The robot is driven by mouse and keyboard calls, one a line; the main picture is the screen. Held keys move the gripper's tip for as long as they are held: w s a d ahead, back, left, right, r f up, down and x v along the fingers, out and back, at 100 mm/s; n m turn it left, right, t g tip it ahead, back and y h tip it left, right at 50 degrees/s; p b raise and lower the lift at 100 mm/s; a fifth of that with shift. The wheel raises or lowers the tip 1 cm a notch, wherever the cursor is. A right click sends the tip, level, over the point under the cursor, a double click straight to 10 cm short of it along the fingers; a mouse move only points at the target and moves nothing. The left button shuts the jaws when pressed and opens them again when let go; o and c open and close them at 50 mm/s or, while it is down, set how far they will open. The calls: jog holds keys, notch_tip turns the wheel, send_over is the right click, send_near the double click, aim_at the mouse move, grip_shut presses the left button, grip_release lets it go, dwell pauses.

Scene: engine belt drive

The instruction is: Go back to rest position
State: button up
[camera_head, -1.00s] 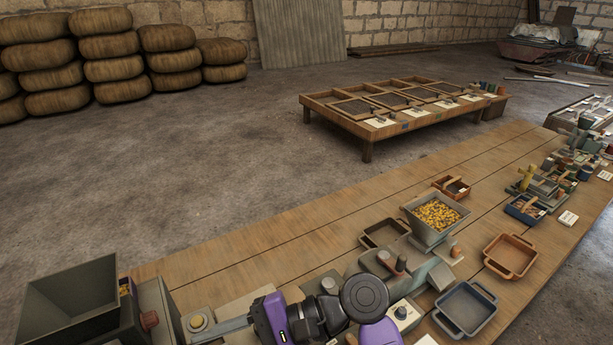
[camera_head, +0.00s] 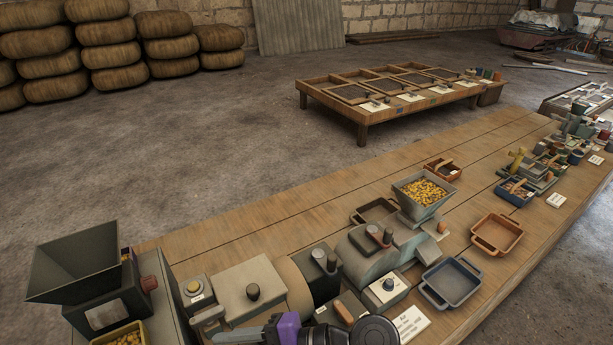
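My arm shows at the bottom edge, with a purple section (camera_head: 289,328) and a dark round joint. My gripper (camera_head: 238,335) is at the lower left of this section, small and partly cut off by the frame edge, so its fingers are unclear. It is low in front of the bench machine. The machine has a grey housing (camera_head: 252,287) with a dark knob, a dark rounded drum (camera_head: 315,275) and a grey-green body (camera_head: 374,257). I cannot make out a belt.
A dark hopper (camera_head: 75,262) stands at the left, above a yellow bin (camera_head: 121,336). A hopper of yellow pieces (camera_head: 424,191), a blue-grey tray (camera_head: 451,283) and an orange tray (camera_head: 497,235) stand on the wooden bench (camera_head: 290,213). Open floor lies behind it.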

jog(key=s+d+f+t+h+b, duration=0.1)
jog(key=s+d+f+t+h, duration=0.5)
jog(key=d, duration=0.4)
jog(key=s+d+f+t+h+b, duration=0.1)
jog(key=s+d+f+t+h, duration=0.3)
jog(key=d+f, duration=0.5)
jog(key=s+d+r+n+t+h+b, duration=0.1)
jog(key=s+d+r+n+t+h, duration=0.3)
jog(key=s+d+r, duration=0.9)
notch_tip(320, 180, up, 3)
jog(key=s+n, duration=0.1)
jog(key=n, duration=0.2)
jog(key=shift+d+n+t+h, duration=0.25)
jog(key=shift+n+t+h, duration=0.05)
jog(key=shift+t, duration=0.1)
